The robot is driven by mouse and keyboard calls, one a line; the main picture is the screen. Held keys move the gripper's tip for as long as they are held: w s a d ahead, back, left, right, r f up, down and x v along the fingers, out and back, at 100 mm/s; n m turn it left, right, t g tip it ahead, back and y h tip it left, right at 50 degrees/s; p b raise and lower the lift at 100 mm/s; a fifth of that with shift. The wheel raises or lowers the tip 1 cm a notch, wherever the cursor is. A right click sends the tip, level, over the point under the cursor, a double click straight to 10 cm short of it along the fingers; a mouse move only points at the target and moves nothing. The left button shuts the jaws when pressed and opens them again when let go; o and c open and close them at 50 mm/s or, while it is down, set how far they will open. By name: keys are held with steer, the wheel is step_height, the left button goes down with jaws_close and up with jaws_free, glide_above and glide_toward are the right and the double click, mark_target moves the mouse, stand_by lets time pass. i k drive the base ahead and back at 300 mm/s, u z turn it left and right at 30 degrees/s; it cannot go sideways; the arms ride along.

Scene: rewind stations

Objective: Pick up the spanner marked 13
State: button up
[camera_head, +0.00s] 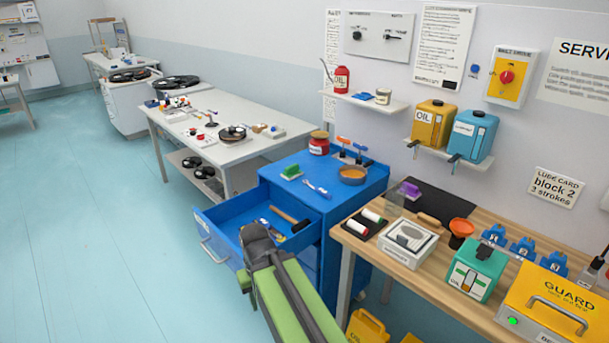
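A small blue-and-silver spanner (316,188) lies on top of the blue cabinet (344,198). Any number on it is too small to read. The cabinet's top drawer (222,212) is pulled open. In it lie a hammer-like tool with a dark handle (290,216) and some small metal pieces that I cannot identify. My green and dark arm reaches up from the bottom of the picture. Its dark end, my gripper (256,236), is over or beside the drawer's front right part and hides some of it. Its fingertips cannot be made out, and I see nothing held.
A wooden bench (385,250) with several items is close on the right. A grey table (235,152) stands behind. The floor (90,240) at left is clear.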

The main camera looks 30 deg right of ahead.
mark_target(321, 192)
steer(key=u, duration=0.15)
steer(key=i, duration=1.2)
steer(key=u, duration=0.3)
steer(key=k, duration=0.8)
steer(key=u, duration=0.2)
steer(key=i, duration=0.8)
steer(key=z, duration=0.05)
